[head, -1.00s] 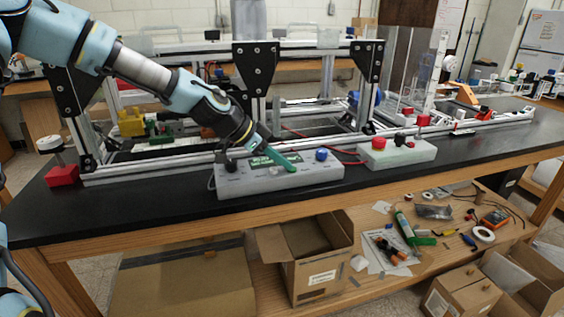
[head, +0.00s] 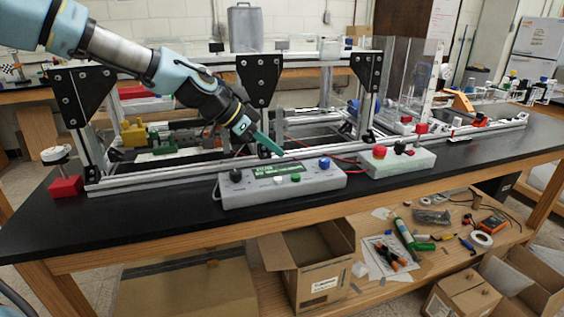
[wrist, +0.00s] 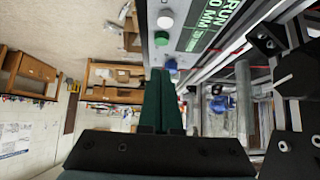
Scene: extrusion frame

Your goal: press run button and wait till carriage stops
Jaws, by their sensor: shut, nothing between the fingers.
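The grey control box (head: 235,199) stands at the front of the black bench. It has a lit green display (head: 275,170), a black knob (head: 236,175), and white, green (head: 295,178) and blue (head: 324,163) buttons. In the wrist view the display (wrist: 207,25) reads "RUN" above a partly cut-off line ending "0 MM". The white (wrist: 165,21) and green (wrist: 161,38) buttons show there too. My gripper (head: 279,152), with green fingers, is shut and empty, raised above and behind the box, apart from the buttons. I cannot tell which part of the frame is the carriage.
A second pale box (head: 400,163) with a red mushroom button (head: 379,152) stands to the right. The aluminium extrusion frame (head: 150,180) with black corner plates runs close behind both boxes. A red block (head: 66,188) sits at the left. Open cardboard boxes (head: 310,260) stand below the bench.

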